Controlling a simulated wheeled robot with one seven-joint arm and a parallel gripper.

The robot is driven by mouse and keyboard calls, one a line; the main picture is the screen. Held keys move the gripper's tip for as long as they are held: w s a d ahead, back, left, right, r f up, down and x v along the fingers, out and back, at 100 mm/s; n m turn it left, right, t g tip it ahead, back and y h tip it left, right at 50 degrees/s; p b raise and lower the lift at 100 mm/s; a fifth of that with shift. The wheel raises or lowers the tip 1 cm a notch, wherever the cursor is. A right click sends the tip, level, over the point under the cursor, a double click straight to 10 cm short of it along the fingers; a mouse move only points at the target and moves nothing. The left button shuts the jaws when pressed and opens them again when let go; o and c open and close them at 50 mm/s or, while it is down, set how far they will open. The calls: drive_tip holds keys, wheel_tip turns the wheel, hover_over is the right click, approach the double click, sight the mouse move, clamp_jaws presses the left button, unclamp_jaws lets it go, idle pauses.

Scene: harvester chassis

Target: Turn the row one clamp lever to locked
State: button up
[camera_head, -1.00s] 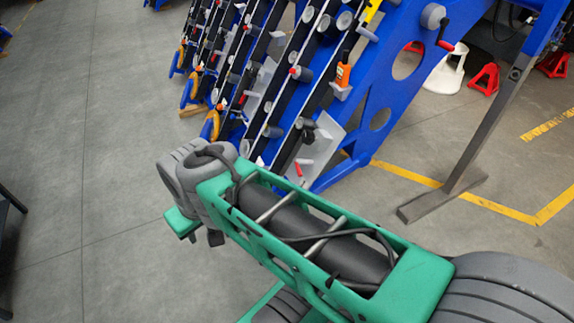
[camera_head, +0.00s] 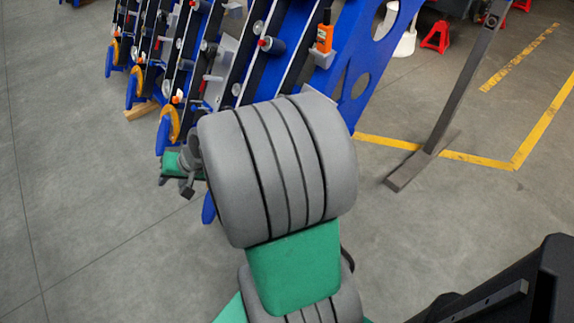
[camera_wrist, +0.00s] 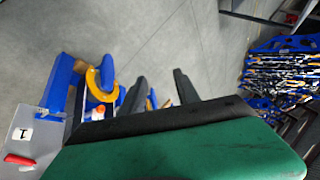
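A grey plate (camera_wrist: 38,130) marked "1" is at the left edge of the wrist view. A red lever (camera_wrist: 18,159) lies on its lower part, cut close to the picture edge; I cannot tell whether it is locked. My gripper (camera_wrist: 160,80) shows two dark fingers standing apart with nothing seen between them, to the right of the plate and lever. In the head view my arm's large grey joint covers the lower end of the nearest row, and the gripper is only partly visible, so its fingers are unclear there.
Blue sloped frames (camera_head: 372,50) carry several rows of rollers and knobs. An orange device (camera_head: 324,38) sits on the nearest row. Yellow hooks (camera_wrist: 101,80) are at the row ends. A grey post (camera_head: 455,95) stands at right. Floor (camera_head: 70,170) at left is clear.

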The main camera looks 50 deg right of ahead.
drive_tip(key=w+d+f+m+t+h+b, duration=0.2)
drive_tip(key=d+f+m+t+b, duration=0.5)
drive_tip(key=d+f+m, duration=0.65)
drive_tip(key=s+d+f+m+h+b, duration=0.3)
drive_tip(key=s+d+m+h, duration=0.35)
drive_tip(key=d, duration=0.55)
drive_tip(key=s+d+f+m+h+b, duration=0.3)
drive_tip(key=s+d+m+h+b, duration=0.15)
drive_tip(key=s+d+m, duration=0.5)
drive_tip(key=w+d+n, duration=0.1)
drive_tip(key=w+d, duration=0.3)
drive_tip(key=w, duration=0.1)
drive_tip(key=w+d+n, duration=0.1)
drive_tip(key=w+d, duration=0.1)
drive_tip(key=shift+w+n+h, duration=0.2)
drive_tip(key=shift+n+h, duration=0.1)
drive_tip(key=shift+n, duration=0.05)
drive_tip(key=shift+c, duration=0.5)
clamp_jaws()
